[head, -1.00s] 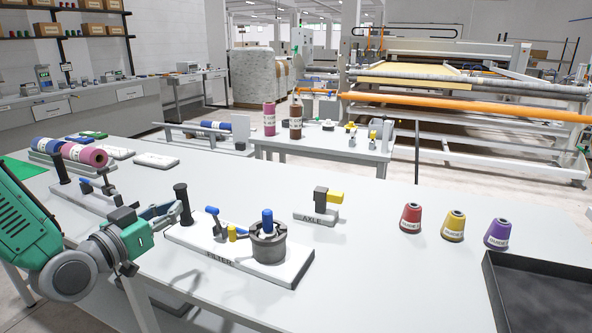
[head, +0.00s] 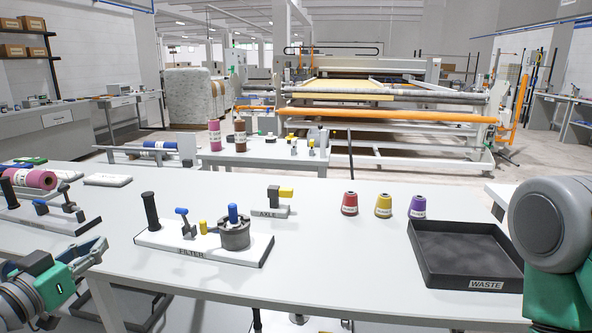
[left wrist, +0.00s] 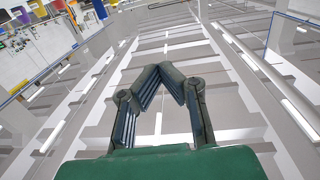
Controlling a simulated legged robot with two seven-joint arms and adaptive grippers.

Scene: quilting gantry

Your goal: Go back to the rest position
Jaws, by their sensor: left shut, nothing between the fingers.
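My left gripper (head: 98,246) is at the lower left in the head view, near the front edge of the table and left of the filter stand. It is empty. In the left wrist view its two fingers (left wrist: 171,78) meet at the tips with nothing between them, against the ceiling beams. A grey and green link of my right arm (head: 556,225) shows at the right edge of the head view; the right gripper is out of view.
The white table (head: 330,240) holds the filter stand (head: 185,248), an axle stand (head: 270,213), red (head: 349,204), yellow (head: 383,206) and purple (head: 417,207) cones, and a black waste tray (head: 440,275). A pink roll (head: 35,179) lies at left. The front middle of the table is bare.

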